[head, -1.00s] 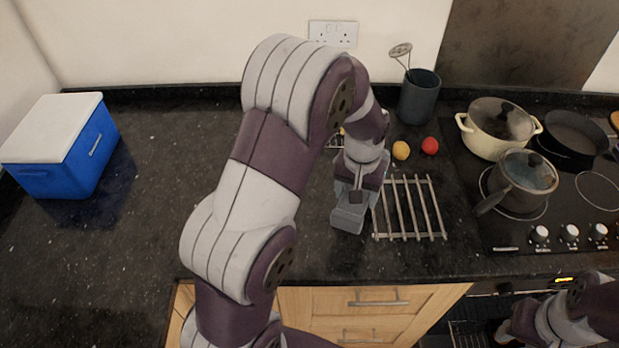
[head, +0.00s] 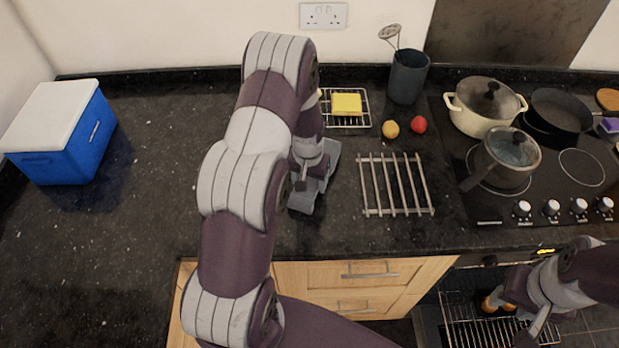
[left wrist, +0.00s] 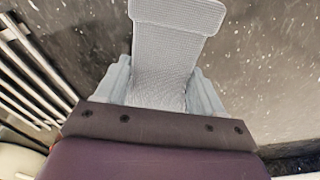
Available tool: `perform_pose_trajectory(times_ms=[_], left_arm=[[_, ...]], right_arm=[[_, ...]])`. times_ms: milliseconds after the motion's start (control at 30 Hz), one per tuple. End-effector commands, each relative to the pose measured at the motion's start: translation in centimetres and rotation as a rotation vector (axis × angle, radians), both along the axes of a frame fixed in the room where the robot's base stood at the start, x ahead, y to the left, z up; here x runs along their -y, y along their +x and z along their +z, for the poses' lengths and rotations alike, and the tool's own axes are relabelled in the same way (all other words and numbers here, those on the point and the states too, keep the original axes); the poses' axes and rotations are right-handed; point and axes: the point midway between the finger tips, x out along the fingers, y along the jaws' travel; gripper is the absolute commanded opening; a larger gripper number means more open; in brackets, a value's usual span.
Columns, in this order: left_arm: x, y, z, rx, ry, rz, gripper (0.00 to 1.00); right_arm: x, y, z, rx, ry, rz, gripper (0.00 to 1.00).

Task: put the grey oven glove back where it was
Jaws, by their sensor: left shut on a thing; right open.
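The grey oven glove (left wrist: 175,45) is a pale grey woven piece with a wider end. It sits between the fingers of my left gripper (left wrist: 170,95) in the left wrist view. In the head view my left gripper (head: 308,188) is low over the dark counter, left of the metal rack; my arm and gripper hide much of the glove there. I cannot tell whether the glove touches the counter. My right gripper (head: 532,325) is open at the lower right, by the oven's wire shelf.
A slatted metal rack (head: 396,185) lies right of my left gripper. A blue cooler (head: 65,135) stands left. The counter between is clear.

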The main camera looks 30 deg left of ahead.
Motion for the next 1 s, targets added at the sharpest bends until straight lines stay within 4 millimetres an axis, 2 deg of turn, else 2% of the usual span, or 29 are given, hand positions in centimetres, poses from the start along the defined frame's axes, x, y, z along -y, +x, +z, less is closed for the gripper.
perform_pose_trajectory(times_ms=[33,67,100,133,367,433,533,667,800,1000], left_arm=[[0.0,0.0,-0.2,0.0,0.0,0.0,0.31],[0.0,0.0,-0.1,0.0,0.0,0.0,0.78],[0.0,0.0,-0.1,0.0,0.0,0.0,0.91],[0.0,0.0,-0.1,0.0,0.0,0.0,0.93],[0.0,0.0,-0.1,0.0,0.0,0.0,0.93],[0.0,0.0,0.3,0.0,0.0,0.0,0.93],[0.0,0.0,1.1,0.004,0.001,0.0,0.93],[0.0,-0.1,4.0,0.007,0.002,0.0,0.93],[0.1,-0.4,7.8,0.007,0.002,0.0,0.93],[0.1,-0.8,11.3,0.002,0.0,0.0,0.93]], right_arm=[[0.0,0.0,-0.2,0.0,0.0,0.0,0.43],[0.0,0.0,-0.1,0.0,0.0,0.0,0.43],[0.0,0.0,-0.1,0.0,0.0,0.0,0.43],[0.0,0.0,-0.1,0.0,0.0,0.0,0.43],[0.0,0.0,-0.1,0.0,0.0,0.0,0.43],[0.0,0.0,0.2,0.0,0.0,0.0,0.43],[0.0,0.0,-0.4,0.0,0.0,0.0,0.43],[0.0,0.0,-1.3,0.0,0.0,0.0,0.43],[0.0,0.0,-2.1,0.0,0.0,0.0,0.43],[0.0,0.0,-2.6,0.0,0.0,0.0,0.43]])
